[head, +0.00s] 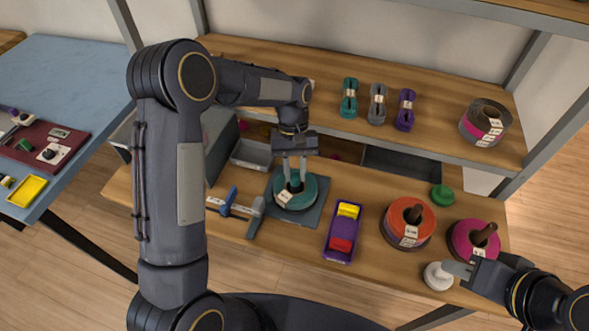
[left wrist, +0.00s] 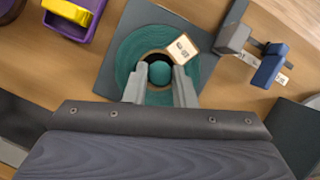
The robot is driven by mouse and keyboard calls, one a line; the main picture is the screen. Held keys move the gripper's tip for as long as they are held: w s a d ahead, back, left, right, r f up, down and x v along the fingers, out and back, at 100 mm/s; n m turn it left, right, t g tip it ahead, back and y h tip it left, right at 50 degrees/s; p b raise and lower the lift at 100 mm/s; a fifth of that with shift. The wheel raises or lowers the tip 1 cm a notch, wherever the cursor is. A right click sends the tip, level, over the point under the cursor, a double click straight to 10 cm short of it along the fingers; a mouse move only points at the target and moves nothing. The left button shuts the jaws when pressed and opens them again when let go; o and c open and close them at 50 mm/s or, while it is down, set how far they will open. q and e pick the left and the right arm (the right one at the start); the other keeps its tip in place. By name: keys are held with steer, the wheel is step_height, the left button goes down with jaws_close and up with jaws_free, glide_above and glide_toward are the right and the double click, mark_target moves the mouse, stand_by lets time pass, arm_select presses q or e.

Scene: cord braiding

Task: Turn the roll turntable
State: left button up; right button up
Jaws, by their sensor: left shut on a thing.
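The teal roll (head: 311,191) lies on the roll turntable, whose square grey base (head: 273,211) rests on the bench. In the left wrist view the roll (left wrist: 127,55) carries a white label (left wrist: 182,48) and has a round teal knob (left wrist: 159,72) at its centre. My left gripper (head: 294,183) points down into the middle of the roll. Its two fingers stand on either side of the knob, shut on it. My right gripper (head: 457,270) is at the lower right, beside a white round object (head: 437,277); its finger gap is not clear.
A blue-and-grey clamp-like tool (head: 240,208) lies left of the turntable. A purple tray (head: 341,238) with yellow and red pieces stands to its right. Beyond are an orange roll (head: 423,229) and a magenta roll (head: 460,240). A shelf (head: 340,116) with cord bundles runs behind.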

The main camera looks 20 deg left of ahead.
arm_select(q)
steer(key=shift+w+d+m+y, duration=0.1)
steer(key=shift+m+y, duration=0.3)
steer(key=shift+m, duration=0.7)
steer(key=shift+d+m+y, duration=0.1)
steer(key=shift+m+y, duration=0.3)
steer(key=shift+m, duration=0.7)
steer(key=shift+d+m+y, duration=0.1)
steer(key=shift+m+y, duration=0.7)
steer(key=shift+m, duration=1.3)
steer(key=shift+d+m+t+y, duration=0.1)
steer(key=shift+m+t+y, duration=0.25)
steer(key=shift+m, duration=0.85)
steer(key=shift+m+t+y, duration=0.35)
steer(key=shift+m, duration=0.85)
steer(key=shift+s+m+t+y+b, duration=0.2)
steer(key=shift+m+t+y+b, duration=0.3)
steer(key=shift+m, duration=1.3)
steer(key=shift+m+t, duration=0.3)
steer(key=shift+m, duration=0.2)
steer(key=o, duration=1)
